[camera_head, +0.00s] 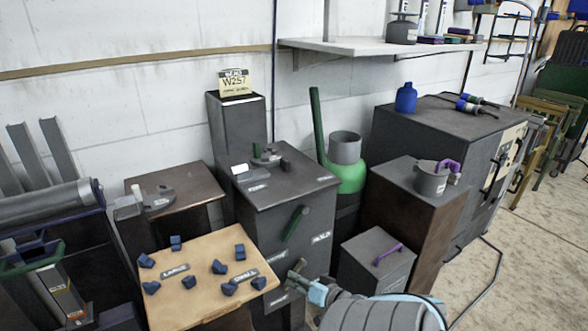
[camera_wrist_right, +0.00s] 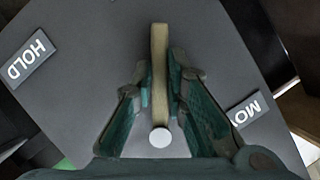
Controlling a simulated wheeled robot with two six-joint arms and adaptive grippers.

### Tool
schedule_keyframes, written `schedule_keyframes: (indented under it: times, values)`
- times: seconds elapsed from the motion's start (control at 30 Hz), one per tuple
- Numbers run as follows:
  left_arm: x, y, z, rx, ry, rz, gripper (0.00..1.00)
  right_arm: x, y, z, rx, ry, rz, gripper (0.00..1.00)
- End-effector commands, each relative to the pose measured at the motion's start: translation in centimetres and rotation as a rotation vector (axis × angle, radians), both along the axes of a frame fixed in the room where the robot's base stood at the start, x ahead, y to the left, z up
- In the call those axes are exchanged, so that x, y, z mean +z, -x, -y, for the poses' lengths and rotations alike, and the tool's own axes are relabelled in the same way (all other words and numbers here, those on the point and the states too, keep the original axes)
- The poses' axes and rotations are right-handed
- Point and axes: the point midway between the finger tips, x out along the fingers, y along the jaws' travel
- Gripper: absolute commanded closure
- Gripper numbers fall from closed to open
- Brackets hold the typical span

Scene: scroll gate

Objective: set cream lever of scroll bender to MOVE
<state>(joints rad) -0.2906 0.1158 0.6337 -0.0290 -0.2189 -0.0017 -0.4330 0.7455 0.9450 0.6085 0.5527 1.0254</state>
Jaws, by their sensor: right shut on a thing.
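The scroll bender appears to be the dark cabinet (camera_head: 262,222) in the middle of the head view. In the right wrist view the cream lever (camera_wrist_right: 160,70) runs upright, with a white round end (camera_wrist_right: 160,138) at the bottom. A HOLD label (camera_wrist_right: 31,58) is at the left and a label reading MO… (camera_wrist_right: 247,110), partly hidden by a finger, is at the lower right. The lever lies between them, in line with neither. My right gripper (camera_wrist_right: 161,80) is shut on the lever; in the head view it (camera_head: 297,275) is low against the cabinet front. My left gripper is out of view.
A green handle (camera_head: 295,222) sits on the cabinet front just above my right gripper. A wooden-topped table (camera_head: 205,262) with several blue blocks stands left. A grey box (camera_head: 377,262) with a purple handle stands close on the right. Open floor (camera_head: 530,250) lies far right.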

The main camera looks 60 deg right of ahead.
Motion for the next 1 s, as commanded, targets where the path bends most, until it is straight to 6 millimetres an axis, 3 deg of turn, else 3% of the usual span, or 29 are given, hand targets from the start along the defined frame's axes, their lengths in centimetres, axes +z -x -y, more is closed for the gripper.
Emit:
schedule_keyframes:
  times: [0.17, 0.2, 0.3, 0.67, 0.77, 1.0]
  values:
    - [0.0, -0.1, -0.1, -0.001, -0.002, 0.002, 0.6, -0.1, 0.0, 0.0, -0.002, -0.003, -0.001, 1.0]
    - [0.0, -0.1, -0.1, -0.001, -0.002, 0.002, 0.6, -0.1, 0.0, 0.0, -0.001, -0.003, 0.0, 0.82]
    - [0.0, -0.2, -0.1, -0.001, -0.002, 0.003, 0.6, -0.1, -0.1, -0.1, 0.001, -0.003, -0.001, 0.67]
    - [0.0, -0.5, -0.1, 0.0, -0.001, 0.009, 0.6, 0.1, 0.3, -0.3, 0.004, -0.001, 0.0, 0.67]
    - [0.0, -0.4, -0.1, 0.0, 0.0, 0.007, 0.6, 0.6, 1.8, -0.8, 0.006, -0.001, -0.003, 0.67]
    - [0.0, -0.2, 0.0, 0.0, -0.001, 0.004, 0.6, 2.6, 7.8, -3.0, 0.005, -0.003, -0.006, 0.67]
